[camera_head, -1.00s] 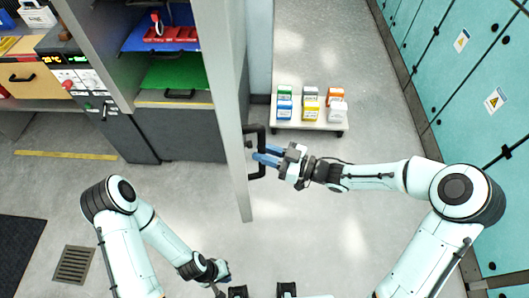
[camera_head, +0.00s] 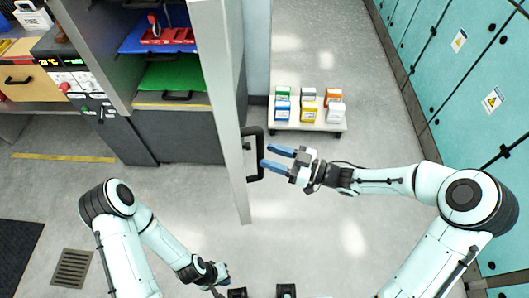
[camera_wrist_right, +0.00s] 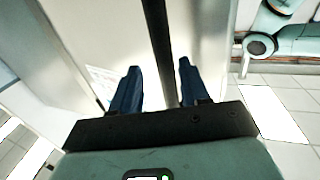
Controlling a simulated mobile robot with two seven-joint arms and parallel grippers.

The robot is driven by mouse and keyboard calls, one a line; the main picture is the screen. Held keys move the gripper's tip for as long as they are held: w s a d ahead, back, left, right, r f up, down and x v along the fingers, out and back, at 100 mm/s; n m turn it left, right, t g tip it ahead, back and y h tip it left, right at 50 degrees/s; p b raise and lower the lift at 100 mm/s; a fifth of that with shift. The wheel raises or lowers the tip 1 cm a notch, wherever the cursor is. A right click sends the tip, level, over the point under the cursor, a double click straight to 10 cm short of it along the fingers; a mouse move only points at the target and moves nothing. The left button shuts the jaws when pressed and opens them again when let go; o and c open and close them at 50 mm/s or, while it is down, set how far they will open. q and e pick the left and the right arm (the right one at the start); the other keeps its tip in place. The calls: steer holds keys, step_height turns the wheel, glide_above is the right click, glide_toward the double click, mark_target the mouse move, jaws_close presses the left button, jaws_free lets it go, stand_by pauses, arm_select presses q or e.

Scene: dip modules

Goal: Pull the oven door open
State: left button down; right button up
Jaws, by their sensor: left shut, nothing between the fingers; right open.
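The tall grey oven door (camera_head: 218,100) stands swung out from the cabinet front, seen nearly edge-on in the head view. Its black bar handle (camera_head: 257,130) is on the door's right face. My right gripper (camera_head: 265,161) is open, with its blue fingers spread beside the handle, to its right. In the right wrist view the dark handle bar (camera_wrist_right: 157,35) runs between the two open blue fingers (camera_wrist_right: 157,80); I cannot tell whether they touch it. My left gripper (camera_head: 224,272) is shut and empty, low over the floor, well away from the door.
The open cabinet shows a blue shelf (camera_head: 165,38) with a red rack and a green shelf (camera_head: 172,77). A low cart (camera_head: 293,124) with several small boxes stands behind the handle. Teal lockers (camera_head: 455,80) line the right.

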steer(key=v, duration=1)
steer(key=shift+s, duration=0.1)
step_height(320, 180, down, 23)
steer(key=w+m+t+h, duration=0.1)
steer(key=m+t+h, duration=0.1)
steer(key=m+h, duration=0.9)
steer(key=s+a+f+m+g, duration=0.1)
steer(key=s+f+m+g, duration=0.1)
steer(key=s, duration=0.5)
steer(key=s+f+m+g+h, duration=0.1)
steer(key=s+f+m+g, duration=0.1)
steer(key=s+f+g, duration=0.3)
steer(key=s+a+f+m+g, duration=0.1)
steer(key=s+f+m+g, duration=0.1)
steer(key=s+f, duration=0.4)
steer(key=s+g, duration=0.1)
steer(key=s, duration=0.3)
steer(key=shift+s+a+f+g+h, duration=0.3)
steer(key=shift+a+f+h, duration=0.05)
steer(key=shift+a+h, duration=0.05)
